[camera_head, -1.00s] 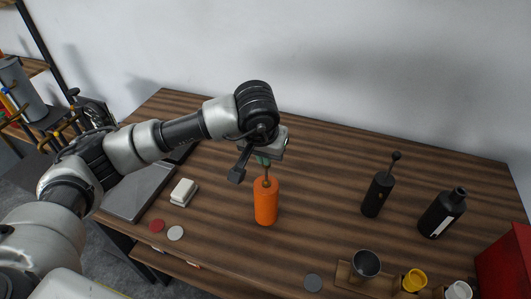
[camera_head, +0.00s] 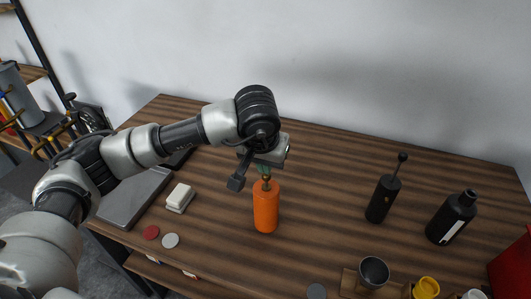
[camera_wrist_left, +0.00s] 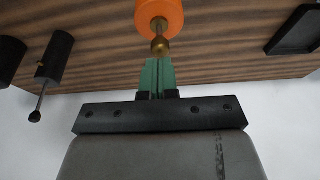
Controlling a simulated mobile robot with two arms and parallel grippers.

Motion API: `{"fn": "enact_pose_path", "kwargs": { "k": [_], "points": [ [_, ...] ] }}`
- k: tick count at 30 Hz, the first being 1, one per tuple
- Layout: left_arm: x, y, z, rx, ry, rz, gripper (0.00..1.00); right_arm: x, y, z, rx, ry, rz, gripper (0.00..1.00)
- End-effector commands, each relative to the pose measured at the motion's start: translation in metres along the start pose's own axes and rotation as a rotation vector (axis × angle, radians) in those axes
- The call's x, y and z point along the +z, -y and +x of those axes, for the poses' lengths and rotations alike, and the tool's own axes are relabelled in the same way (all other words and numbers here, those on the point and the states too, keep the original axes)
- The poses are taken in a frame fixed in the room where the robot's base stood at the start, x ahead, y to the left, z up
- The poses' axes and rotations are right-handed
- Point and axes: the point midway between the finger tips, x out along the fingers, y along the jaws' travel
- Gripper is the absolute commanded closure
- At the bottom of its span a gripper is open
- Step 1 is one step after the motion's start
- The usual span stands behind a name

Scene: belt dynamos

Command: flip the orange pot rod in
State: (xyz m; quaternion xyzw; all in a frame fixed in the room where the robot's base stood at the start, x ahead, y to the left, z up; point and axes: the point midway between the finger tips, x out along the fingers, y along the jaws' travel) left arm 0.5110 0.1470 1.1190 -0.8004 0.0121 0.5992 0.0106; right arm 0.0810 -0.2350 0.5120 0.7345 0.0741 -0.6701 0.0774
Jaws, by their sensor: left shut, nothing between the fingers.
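The orange pot (camera_head: 265,209) stands upright on the wooden table, and its top also shows in the left wrist view (camera_wrist_left: 160,14). A brass knob (camera_wrist_left: 160,46) on its rod shows at the top of the pot, close to the neck. My left gripper (camera_head: 265,172) points down from above the pot; its green fingers (camera_wrist_left: 157,75) are shut with nothing between them. The fingertips are right at the knob; whether they touch it I cannot tell. My right gripper is in neither view.
A black pot (camera_head: 383,200) with a tall ball-ended rod stands to the right, beside a black bottle (camera_head: 451,218). A white block (camera_head: 179,197), red disc (camera_head: 152,232) and grey disc (camera_head: 170,240) lie left. A dark cup (camera_head: 373,271) and yellow cup (camera_head: 426,288) are at the front.

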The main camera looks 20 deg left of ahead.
Motion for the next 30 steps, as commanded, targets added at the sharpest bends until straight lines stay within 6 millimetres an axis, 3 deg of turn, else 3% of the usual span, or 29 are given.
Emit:
{"fn": "enact_pose_path", "kwargs": {
  "k": [3, 6, 15, 21, 30],
  "points": [
    [-0.007, -0.003, -0.03, 0.0, -0.007, -0.003, 1.0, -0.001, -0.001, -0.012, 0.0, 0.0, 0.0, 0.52],
    [-0.005, -0.003, -0.048, 0.001, -0.011, -0.003, 1.0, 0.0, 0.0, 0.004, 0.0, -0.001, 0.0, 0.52],
    [-0.005, -0.003, -0.108, 0.0, -0.008, -0.004, 1.0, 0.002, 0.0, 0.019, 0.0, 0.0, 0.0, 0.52],
    [-0.005, -0.003, -0.124, 0.0, -0.004, -0.004, 1.0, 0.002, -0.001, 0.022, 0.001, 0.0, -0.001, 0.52],
    [-0.005, -0.003, -0.126, 0.0, -0.003, -0.005, 1.0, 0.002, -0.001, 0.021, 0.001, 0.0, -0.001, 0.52]
  ]
}}
